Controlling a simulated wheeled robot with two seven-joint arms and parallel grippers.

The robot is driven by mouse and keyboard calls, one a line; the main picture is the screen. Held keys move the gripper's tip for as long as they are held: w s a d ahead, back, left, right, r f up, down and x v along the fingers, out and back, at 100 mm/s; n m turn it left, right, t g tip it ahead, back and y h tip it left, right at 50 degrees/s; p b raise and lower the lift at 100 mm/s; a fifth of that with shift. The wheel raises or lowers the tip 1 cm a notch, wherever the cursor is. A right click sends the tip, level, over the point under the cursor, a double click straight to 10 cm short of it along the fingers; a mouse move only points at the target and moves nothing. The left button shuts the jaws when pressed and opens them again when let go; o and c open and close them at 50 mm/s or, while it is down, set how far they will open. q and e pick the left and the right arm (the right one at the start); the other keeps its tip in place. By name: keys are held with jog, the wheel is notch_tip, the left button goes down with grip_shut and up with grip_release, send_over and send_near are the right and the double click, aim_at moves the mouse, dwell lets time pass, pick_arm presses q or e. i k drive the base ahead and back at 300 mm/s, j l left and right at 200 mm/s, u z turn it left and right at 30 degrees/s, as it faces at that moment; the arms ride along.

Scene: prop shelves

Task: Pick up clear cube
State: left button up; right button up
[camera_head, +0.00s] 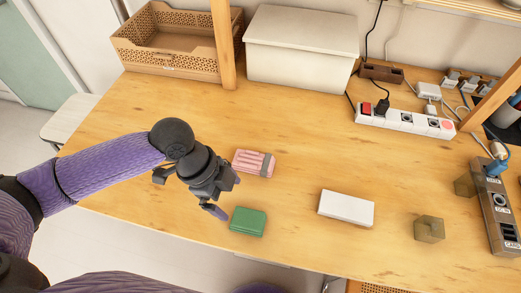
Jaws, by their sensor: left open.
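A see-through, brownish cube (429,229) stands on the wooden table at the right front. A similar see-through block (464,185) stands farther back to its right, beside a grey power strip. I cannot tell which of the two is the clear cube. My left gripper (229,197) is open and empty over the left part of the table, well to the left of both. It is above and just behind a green box, with a pink box just beyond it. My right gripper is not in view.
The green box (248,221), pink box (254,163) and white box (346,208) lie on the table (310,140). A grey power strip (498,222) is at the right edge. A white power strip (405,121), lidded bin (302,45) and brown crate (170,58) stand behind.

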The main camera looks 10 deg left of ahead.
aim_at(429, 229)
jog(key=z, duration=1.55)
